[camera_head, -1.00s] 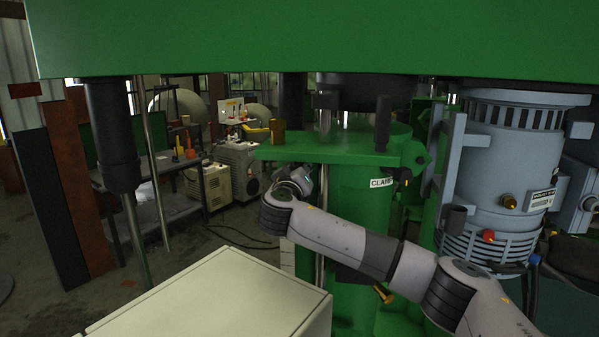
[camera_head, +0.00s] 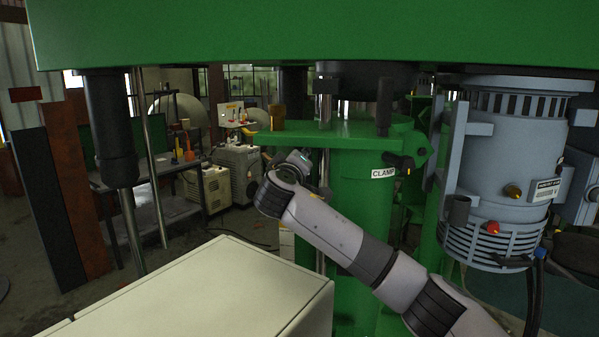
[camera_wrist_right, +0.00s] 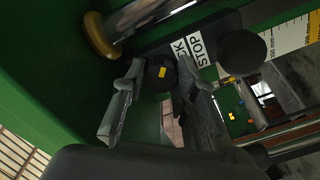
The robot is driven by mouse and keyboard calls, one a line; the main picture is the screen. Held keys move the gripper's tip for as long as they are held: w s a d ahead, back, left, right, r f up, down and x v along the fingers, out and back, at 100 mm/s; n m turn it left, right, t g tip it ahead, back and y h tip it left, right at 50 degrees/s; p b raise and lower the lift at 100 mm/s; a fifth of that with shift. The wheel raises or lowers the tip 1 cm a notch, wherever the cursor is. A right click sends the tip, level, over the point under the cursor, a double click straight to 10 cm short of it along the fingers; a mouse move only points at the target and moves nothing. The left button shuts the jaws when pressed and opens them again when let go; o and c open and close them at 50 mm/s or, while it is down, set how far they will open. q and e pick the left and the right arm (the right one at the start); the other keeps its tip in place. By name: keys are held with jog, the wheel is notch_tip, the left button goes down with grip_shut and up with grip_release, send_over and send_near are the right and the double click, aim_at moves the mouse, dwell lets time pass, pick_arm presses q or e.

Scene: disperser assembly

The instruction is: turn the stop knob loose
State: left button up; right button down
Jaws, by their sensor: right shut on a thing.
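In the right wrist view, a round black stop knob (camera_wrist_right: 158,73) with a yellow mark sits beside a white label (camera_wrist_right: 199,50) reading STOP. My right gripper (camera_wrist_right: 160,88) has one finger on each side of the knob and is shut on it. In the head view, my right arm comes in from the lower right, and its gripper (camera_head: 296,160) is at the left of the green machine column (camera_head: 362,220), mostly hidden behind the wrist. The knob cannot be made out there. My left gripper is not in view.
A black ball (camera_wrist_right: 241,53) and a millimetre scale (camera_wrist_right: 288,38) are close to the right finger. A green beam (camera_head: 320,40) crosses overhead. A grey motor (camera_head: 510,170) stands right of the column, and a pale box (camera_head: 215,290) is in front.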

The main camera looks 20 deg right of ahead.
jog(key=shift+a+n, duration=0.1)
jog(key=shift+n, duration=0.9)
jog(key=n+p, duration=0.1)
jog(key=n, duration=0.2)
jog(key=shift+r+n, duration=0.1)
jog(key=shift+n, duration=0.3)
jog(key=n+p, duration=0.3)
jog(key=n, duration=0.2)
jog(key=shift+r, duration=0.1)
jog(key=n+p, duration=0.1)
jog(key=n, duration=0.2)
pick_arm(q)
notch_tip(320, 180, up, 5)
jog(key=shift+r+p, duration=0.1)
jog(key=shift+p, duration=0.3)
pick_arm(e)
jog(key=n, duration=0.4)
jog(key=shift+n, duration=0.4)
jog(key=c, duration=1.3)
grip_release()
